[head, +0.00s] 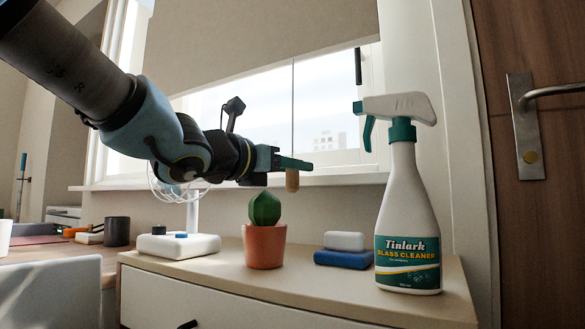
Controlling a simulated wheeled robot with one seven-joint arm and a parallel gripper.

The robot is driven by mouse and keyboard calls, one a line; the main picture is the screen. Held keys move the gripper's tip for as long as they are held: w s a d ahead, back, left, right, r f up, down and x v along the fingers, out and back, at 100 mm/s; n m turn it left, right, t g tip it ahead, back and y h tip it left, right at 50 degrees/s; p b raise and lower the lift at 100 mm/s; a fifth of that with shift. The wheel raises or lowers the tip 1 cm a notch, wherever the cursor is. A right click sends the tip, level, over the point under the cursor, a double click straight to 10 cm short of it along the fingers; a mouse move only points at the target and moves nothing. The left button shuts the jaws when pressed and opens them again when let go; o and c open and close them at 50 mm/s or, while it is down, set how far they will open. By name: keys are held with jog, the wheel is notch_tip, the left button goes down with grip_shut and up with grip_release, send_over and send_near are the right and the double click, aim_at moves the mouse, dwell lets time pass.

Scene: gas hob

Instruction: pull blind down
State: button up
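The beige roller blind (235,40) covers the upper part of the window, and its lower edge slants across the picture in this view. A thin cord (293,105) hangs from the blind to a small wooden pull (292,182). My gripper (296,163) is at the top of this pull, with its teal fingers seen from the side, pointing right. The fingers cover the top of the pull, and its lower part shows below them. I cannot tell whether the fingers are closed on it or only beside it.
A cactus in a terracotta pot (265,246) stands just below my gripper on the cabinet top (335,290). A glass cleaner bottle (406,215) stands to the right. Blue and white blocks (343,258) and a white box (178,246) lie nearby. A wooden door (540,200) is at far right.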

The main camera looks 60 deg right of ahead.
jog(key=shift+o, duration=1.4)
jog(key=a, duration=0.3)
jog(key=w+a+p, duration=0.1)
jog(key=a, duration=0.6)
jog(key=shift+w+a, duration=0.25)
jog(key=shift+a, duration=0.1)
